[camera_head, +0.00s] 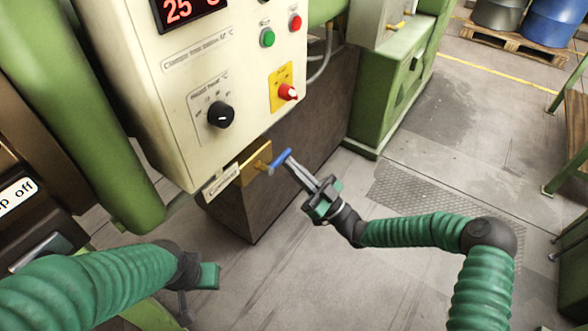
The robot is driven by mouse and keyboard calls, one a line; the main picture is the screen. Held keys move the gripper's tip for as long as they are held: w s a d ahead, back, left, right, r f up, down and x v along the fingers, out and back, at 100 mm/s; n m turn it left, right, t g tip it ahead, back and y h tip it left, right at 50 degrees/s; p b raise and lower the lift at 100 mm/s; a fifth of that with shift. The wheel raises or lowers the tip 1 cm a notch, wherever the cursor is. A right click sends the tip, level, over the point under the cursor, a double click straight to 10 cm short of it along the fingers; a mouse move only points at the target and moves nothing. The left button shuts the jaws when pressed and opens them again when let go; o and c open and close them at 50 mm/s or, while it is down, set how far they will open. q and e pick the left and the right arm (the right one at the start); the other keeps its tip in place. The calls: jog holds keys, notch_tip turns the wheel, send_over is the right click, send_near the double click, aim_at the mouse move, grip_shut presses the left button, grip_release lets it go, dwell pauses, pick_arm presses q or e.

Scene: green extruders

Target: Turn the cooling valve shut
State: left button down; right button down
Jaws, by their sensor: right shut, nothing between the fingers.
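The cooling valve (263,164) is a small brass fitting on a brass-coloured plate below the cream control panel. Its blue lever handle (281,158) points up and to the right. My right gripper (289,160) comes in from the right, with its grey fingers shut together and nothing between them. Its fingertips are at the blue handle's near side, seemingly touching it, though contact is hard to tell. My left gripper (197,303) is low at the left, away from the valve, pointing down; its fingers are dark and partly hidden.
The cream control panel (170,120) hangs just above the valve, with a black knob (221,115), a red switch (288,92) and a green button (267,38). A label plate (222,181) sits beside the valve. A green machine base (390,100) stands behind.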

aim_at(285, 155)
jog(key=shift+r+n+g+b, duration=0.2)
jog(key=shift+n+g+b, duration=0.2)
jog(key=shift+n+g, duration=0.3)
jog(key=shift+s+a+r+n+g+h+b, duration=0.4)
jog(key=shift+r+n+g+b, duration=1.05)
jog(key=shift+n, duration=2.3)
jog(key=shift+s+a+r+n+g+h+b, duration=0.25)
jog(key=shift+s+r+n+g+h+b, duration=0.45)
jog(key=shift+n+g+b, duration=1.6)
jog(key=shift+s+a+r+n+g+h+b, duration=0.5)
jog(key=shift+r+n+g, duration=1.25)
jog(key=shift+n, duration=3.4)
jog(key=shift+w+d+f+g, duration=0.15)
jog(key=shift+w+f+g, duration=0.05)
jog(key=shift+f+g, duration=0.25)
